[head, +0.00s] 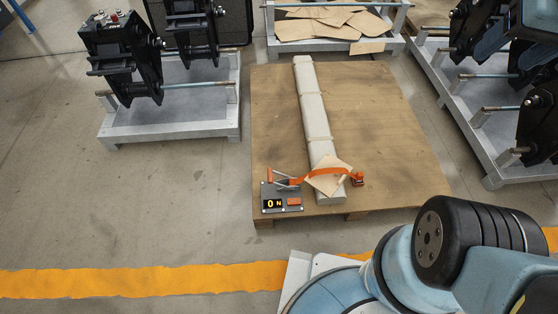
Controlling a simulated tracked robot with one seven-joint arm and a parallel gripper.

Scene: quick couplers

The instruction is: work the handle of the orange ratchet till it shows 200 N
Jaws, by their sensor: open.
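The ratchet has an orange handle (270,176) and a grey metal frame (285,183). It sits at the near left of a wooden pallet (390,130). An orange strap (322,172) runs from it across a long pale wrapped beam (313,100), over a tan cardboard piece (328,184), to an orange anchor (358,179) on the right. A dark display (273,204) beside the ratchet reads 0 N. My gripper is not in view; only links of my arm show at the lower right, apart from the ratchet.
Black couplers (125,60) stand on a grey rack (170,125) at the upper left. More couplers (535,115) fill a rack at the right. A bin of cardboard sheets (325,20) is at the back. The floor left of the pallet is clear, with a yellow line (130,281) in front.

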